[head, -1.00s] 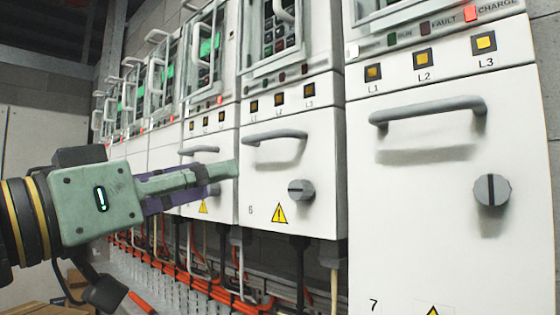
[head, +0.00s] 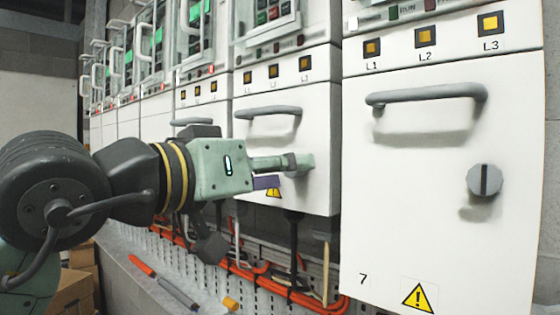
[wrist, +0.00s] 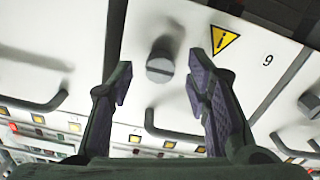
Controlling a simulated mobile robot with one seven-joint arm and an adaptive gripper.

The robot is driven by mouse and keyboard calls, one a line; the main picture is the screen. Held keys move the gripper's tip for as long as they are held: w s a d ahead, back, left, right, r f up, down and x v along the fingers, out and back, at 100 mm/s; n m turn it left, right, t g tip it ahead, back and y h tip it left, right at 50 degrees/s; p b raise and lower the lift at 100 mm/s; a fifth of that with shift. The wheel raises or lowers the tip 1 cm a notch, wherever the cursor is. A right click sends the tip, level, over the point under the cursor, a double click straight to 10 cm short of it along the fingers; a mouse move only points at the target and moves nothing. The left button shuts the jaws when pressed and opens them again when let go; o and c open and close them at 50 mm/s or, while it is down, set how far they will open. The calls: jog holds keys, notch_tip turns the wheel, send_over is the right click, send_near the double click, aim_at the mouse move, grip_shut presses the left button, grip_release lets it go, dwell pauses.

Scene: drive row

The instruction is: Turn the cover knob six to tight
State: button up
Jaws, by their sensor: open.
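The knob of cover six (wrist: 160,67) is a round grey knob with a slot, on a white cover (head: 255,130). In the wrist view, which is upside down, it lies between my two fingers, with gaps to both sides; the slot runs roughly across the picture. The cover's number and yellow warning triangle (wrist: 223,38) show beside it. My gripper (head: 290,171) is open in front of this cover. In the head view my fingers partly hide the knob. I cannot tell how far past the knob's face the fingertips reach.
Cover six's grey bar handle (head: 268,111) is above the knob. Cover seven (head: 425,215) stands to the right, with its own handle (head: 427,94) and a knob with upright slot (head: 484,180). Orange cables (head: 265,278) run below. Loose tools (head: 177,293) lie on the ledge.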

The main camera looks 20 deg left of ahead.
jog(key=shift+w, duration=0.15)
jog(key=shift+c, duration=0.4)
grip_shut()
